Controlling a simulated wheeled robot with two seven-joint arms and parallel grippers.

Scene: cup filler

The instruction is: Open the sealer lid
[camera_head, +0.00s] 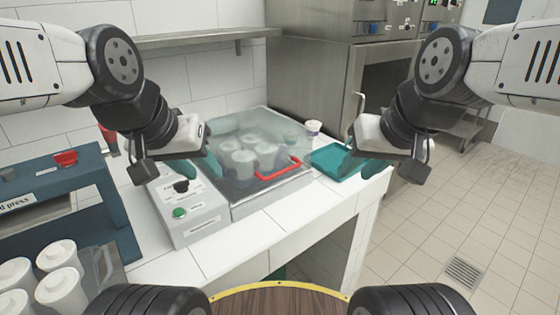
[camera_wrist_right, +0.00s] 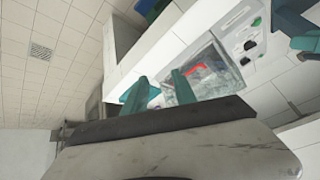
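The sealer (camera_head: 240,205) is a grey box on the white counter. Its clear lid (camera_head: 240,125) is down over several white cups. A red handle (camera_head: 279,169) runs along the lid's front edge; it also shows in the right wrist view (camera_wrist_right: 194,71). My left gripper (camera_head: 203,168) hovers at the left side of the sealer, apart from the handle; its teal fingers look apart. My right gripper (camera_head: 363,168) is to the right of the handle, above the counter's right edge. Its teal fingers (camera_wrist_right: 158,92) are apart and empty.
A control box (camera_head: 188,212) with a green button adjoins the sealer's left side. A blue press (camera_head: 65,195) and several white cups (camera_head: 60,290) stand at left. The front counter strip is clear.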

